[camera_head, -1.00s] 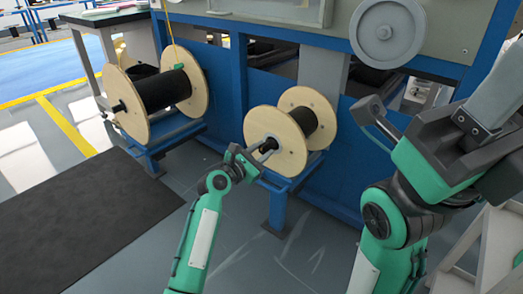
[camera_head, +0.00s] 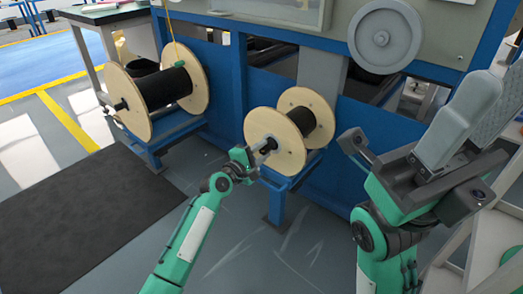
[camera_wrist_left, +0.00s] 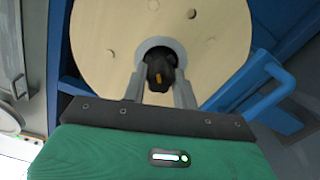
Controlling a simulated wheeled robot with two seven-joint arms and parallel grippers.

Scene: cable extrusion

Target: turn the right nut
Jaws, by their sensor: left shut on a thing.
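The right nut is black and sits at the hub of the right spool (camera_head: 290,154), which has pale wooden discs and dark cable. My left gripper (camera_head: 266,146) reaches this hub from the front left. In the left wrist view the black nut (camera_wrist_left: 160,72) shows an orange mark at the disc's centre. The left gripper's two grey fingers (camera_wrist_left: 160,92) lie either side of it, shut on it. My right gripper (camera_head: 352,141) is raised to the right of the spool, away from it.
The left spool (camera_head: 144,106) hangs on its own blue stand. The blue machine frame (camera_head: 232,95) stands behind, with a grey wheel (camera_head: 384,36) above. A dark mat (camera_head: 80,215) covers the floor at left. Grey floor (camera_head: 225,262) is open in front.

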